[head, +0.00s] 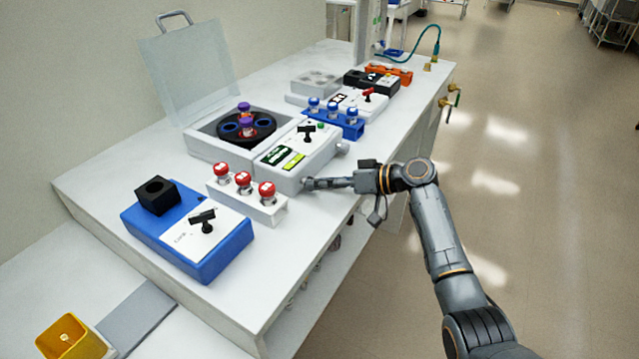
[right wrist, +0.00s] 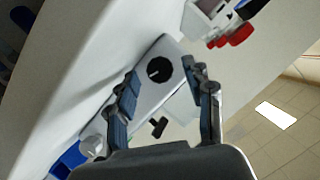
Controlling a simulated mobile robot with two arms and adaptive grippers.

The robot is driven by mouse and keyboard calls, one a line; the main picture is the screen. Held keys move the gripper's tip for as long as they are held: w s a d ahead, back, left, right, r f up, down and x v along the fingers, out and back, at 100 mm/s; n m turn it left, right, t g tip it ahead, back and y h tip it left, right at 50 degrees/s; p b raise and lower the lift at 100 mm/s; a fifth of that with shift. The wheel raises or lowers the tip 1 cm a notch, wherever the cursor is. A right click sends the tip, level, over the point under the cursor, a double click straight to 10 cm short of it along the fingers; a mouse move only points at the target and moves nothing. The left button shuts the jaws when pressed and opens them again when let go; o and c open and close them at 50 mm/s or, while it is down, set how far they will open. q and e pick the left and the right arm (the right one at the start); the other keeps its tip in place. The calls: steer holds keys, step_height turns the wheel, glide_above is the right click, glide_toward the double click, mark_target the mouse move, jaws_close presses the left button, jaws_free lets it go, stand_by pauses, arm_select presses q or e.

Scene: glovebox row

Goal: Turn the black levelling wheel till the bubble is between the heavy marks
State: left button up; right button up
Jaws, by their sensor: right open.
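The black levelling wheel (right wrist: 159,69) is a round knob with a white line, on the end face of a white instrument (right wrist: 174,96). In the head view this instrument (head: 310,162) has a black T-handle (head: 306,132), a dark display and a lime-green window (head: 294,162); the wheel is hidden there. The bubble and heavy marks are too small to tell. My right gripper (head: 308,184) is at the instrument's near end. In the right wrist view my right gripper (right wrist: 163,76) is open, its fingertips on either side of the wheel with visible gaps. My left gripper is not in view.
A white rack with red-capped vials (head: 262,212) stands close left of my right gripper. A blue device (head: 190,238) lies farther left. A lidded centrifuge (head: 208,143) is behind; a blue rack (head: 350,130) stands beyond. The bench's front edge runs below my arm.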

steer(key=v, duration=1.1)
steer(key=shift+d, duration=0.1)
